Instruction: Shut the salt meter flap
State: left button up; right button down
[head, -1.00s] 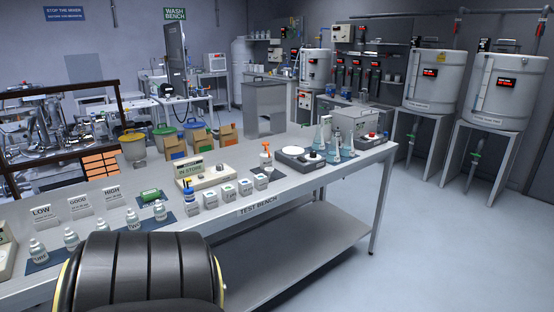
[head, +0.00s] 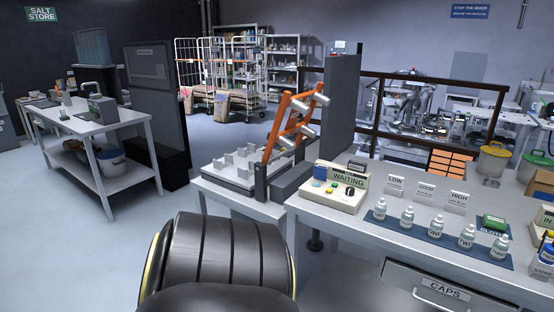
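I cannot make out a salt meter or its flap in the head view. A green SALT STORE sign (head: 41,13) hangs on the dark wall at the far upper left. Neither of my grippers shows. A black ribbed part of my own body fills the bottom centre.
An orange linkage (head: 285,122) rises by a grey tray (head: 235,172). Floor is free at left.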

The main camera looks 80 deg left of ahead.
aim_at(320, 173)
jog(key=u, duration=1.65)
jog(key=i, duration=1)
